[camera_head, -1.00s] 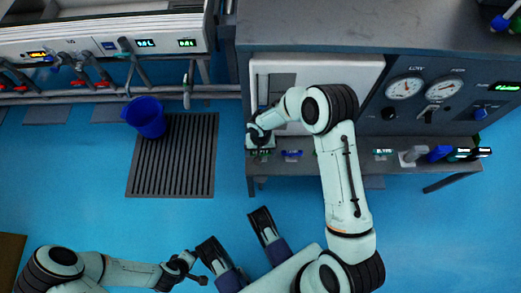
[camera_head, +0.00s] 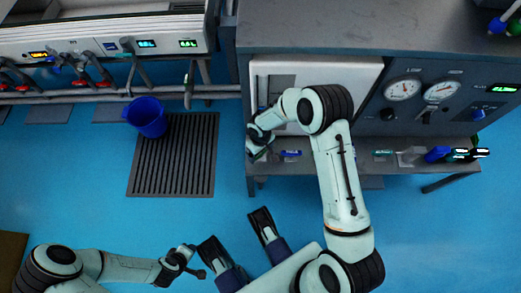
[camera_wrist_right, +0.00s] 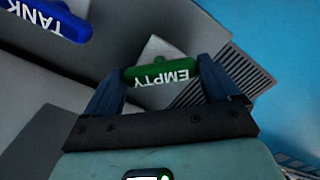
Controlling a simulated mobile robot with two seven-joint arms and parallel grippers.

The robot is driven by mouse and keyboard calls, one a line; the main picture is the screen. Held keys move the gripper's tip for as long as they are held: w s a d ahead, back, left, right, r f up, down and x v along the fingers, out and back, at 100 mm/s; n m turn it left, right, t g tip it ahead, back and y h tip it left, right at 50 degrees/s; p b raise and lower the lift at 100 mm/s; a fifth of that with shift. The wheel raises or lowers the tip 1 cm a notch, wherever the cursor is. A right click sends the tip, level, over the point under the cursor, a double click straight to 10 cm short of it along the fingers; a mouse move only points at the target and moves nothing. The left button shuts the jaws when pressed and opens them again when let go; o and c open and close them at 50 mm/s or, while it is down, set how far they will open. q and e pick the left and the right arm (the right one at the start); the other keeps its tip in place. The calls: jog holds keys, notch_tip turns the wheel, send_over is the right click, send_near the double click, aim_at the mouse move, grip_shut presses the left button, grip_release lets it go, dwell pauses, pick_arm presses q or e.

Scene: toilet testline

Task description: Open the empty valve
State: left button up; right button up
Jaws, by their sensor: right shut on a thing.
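The green handle marked EMPTY (camera_wrist_right: 162,76) lies between the two blue fingers of my right gripper (camera_wrist_right: 160,85) in the right wrist view. The fingers are shut on it, one at each end. In the head view my right gripper (camera_head: 257,152) is at the left end of the low shelf, below the white panel, and mostly hides the handle. A blue handle marked TANK (camera_wrist_right: 55,18) is to the left in the wrist view; a blue handle (camera_head: 291,153) shows on the shelf in the head view. My left gripper (camera_head: 187,265) is low at the left, away from the valve; its jaw opening is unclear.
A blue bucket (camera_head: 146,117) stands by a dark floor grate (camera_head: 172,170). A machine with hoses (camera_head: 100,35) is at the upper left. Gauges (camera_head: 403,88) and more handles (camera_head: 438,153) are to the right. The blue floor in front is open.

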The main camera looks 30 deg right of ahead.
pick_arm(q)
jog(key=shift+w+r, duration=0.1)
pick_arm(e)
jog(key=shift+w+r+n, duration=0.15)
jog(key=shift+n, duration=0.15)
jog(key=o, duration=0.8)
notch_tip(320, 180, up, 6)
jog(key=shift+f+p, duration=0.2)
jog(key=shift+p, duration=0.7)
pick_arm(q)
jog(key=shift+m, duration=0.3)
jog(key=shift+s+d+r+p, duration=0.2)
jog(key=shift+d+r+p, duration=0.15)
jog(key=shift+r, duration=0.45)
jog(key=shift+s+d+r+p, duration=0.3)
jog(key=shift+d+r, duration=0.15)
jog(key=shift+r, duration=0.4)
jog(key=shift+s+d+r+p, duration=0.15)
jog(key=shift+d+r+p, duration=0.2)
jog(key=shift+r, duration=0.45)
pick_arm(e)
jog(key=shift+r, duration=3.9)
